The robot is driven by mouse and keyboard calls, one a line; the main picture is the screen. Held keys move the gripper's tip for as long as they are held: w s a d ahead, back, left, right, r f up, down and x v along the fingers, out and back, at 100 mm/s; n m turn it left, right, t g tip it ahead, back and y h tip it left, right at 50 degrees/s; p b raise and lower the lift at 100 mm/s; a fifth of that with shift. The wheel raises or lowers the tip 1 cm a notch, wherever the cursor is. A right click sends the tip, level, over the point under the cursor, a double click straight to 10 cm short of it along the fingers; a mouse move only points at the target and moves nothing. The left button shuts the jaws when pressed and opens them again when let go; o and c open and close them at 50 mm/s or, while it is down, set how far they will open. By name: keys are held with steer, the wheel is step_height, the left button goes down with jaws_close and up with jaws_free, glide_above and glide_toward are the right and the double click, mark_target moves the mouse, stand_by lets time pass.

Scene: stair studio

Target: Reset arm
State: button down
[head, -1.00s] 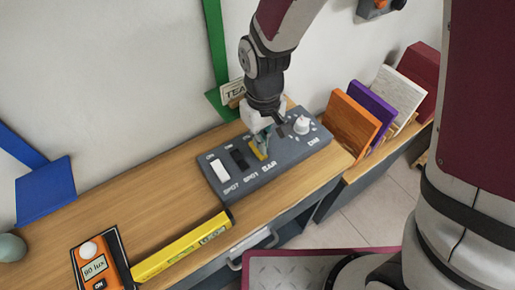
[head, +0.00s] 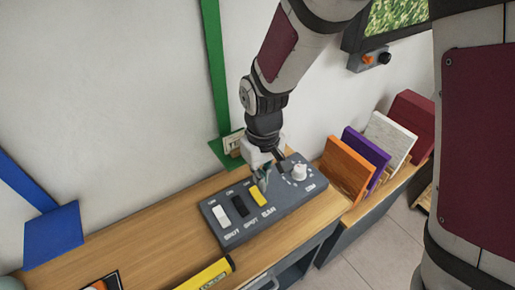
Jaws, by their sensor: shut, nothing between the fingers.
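My gripper (head: 264,181) points down over the grey switch panel (head: 265,218), between the yellow switch and the round knob. Its fingers are shut with nothing between them. I cannot tell whether the fingertips touch the panel. The panel lies on the wooden bench and carries a white switch (head: 221,216), a black switch (head: 240,206), a yellow switch (head: 257,195) and a pale round knob (head: 299,172) at the right. The yellow switch is partly hidden beside the fingers.
A yellow bar (head: 207,275) lies on the bench (head: 130,238) in front. Orange (head: 346,170), purple (head: 367,155), white (head: 388,139) and maroon (head: 412,122) boards stand at the right. A green stand (head: 213,80) and a blue panel (head: 52,240) are by the wall.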

steer(key=s+d+r+m+t, duration=0.2)
steer(key=s+d+r+m, duration=0.1)
steer(key=d+r, duration=0.9)
steer(key=s+d+r+m+t, duration=0.1)
steer(key=s+d+r+m, duration=0.1)
steer(key=s, duration=0.4)
steer(key=s+d+r+m+t, duration=0.1)
steer(key=s+d+r, duration=0.3)
steer(key=s+r, duration=0.2)
steer(key=shift+s+d+r+m, duration=0.25)
steer(key=shift+s+r+m, duration=0.15)
steer(key=shift+r, duration=0.4)
steer(key=c, duration=2.3)
jaws_free()
